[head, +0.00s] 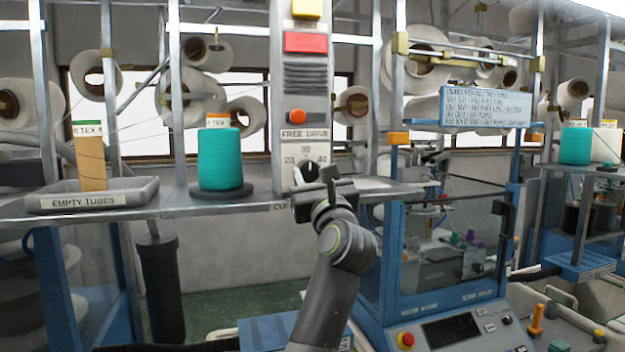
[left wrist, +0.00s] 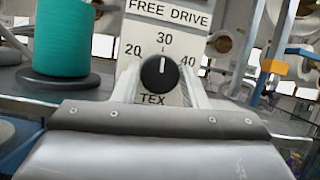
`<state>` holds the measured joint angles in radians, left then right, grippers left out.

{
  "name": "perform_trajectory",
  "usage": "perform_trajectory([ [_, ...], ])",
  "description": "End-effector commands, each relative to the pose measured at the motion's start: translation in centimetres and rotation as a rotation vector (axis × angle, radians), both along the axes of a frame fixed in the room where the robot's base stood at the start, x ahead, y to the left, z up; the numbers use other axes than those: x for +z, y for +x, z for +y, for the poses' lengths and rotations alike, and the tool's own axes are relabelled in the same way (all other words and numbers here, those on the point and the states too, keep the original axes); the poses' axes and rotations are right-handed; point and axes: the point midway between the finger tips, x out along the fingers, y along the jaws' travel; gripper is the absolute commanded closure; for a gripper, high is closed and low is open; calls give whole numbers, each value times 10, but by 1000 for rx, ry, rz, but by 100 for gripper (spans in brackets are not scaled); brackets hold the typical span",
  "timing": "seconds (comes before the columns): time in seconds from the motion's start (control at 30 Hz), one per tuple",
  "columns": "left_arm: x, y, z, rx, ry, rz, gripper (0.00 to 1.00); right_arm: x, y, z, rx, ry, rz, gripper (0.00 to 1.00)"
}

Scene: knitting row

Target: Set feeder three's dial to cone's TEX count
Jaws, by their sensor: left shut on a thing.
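The dial (head: 309,171) is a black round knob on a pale panel marked 20, 30, 40 and TEX. In the left wrist view the dial (left wrist: 160,76) has its white pointer line straight up, at 30. My left gripper (head: 318,188) is at the panel, its two fingers on either side of the knob and shut on it. A teal cone (head: 221,158) stands upright on a dark round base on the shelf, left of the panel. A tag (head: 218,121) above it reads TEX; its number is too small to read. My right gripper is out of view.
Above the dial are a FREE DRIVE label (head: 305,133) and an orange button (head: 296,115). An EMPTY TUBES tray (head: 130,198) and a brown tube (head: 91,163) stand at left. A written notice board (head: 486,107) hangs at right. A machine with a blue frame stands below it.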

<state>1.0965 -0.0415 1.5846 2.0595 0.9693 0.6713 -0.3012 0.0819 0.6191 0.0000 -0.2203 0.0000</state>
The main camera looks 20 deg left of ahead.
Motion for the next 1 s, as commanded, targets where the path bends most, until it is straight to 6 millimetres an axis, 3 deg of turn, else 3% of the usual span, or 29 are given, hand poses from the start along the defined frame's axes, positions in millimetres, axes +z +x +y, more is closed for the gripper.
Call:
perform_trajectory([
  [0.5,-2,2,-3,0,-350,-234,83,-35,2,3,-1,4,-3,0],
  [1.0,1,3,-5,0,-690,-463,83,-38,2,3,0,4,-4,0],
])
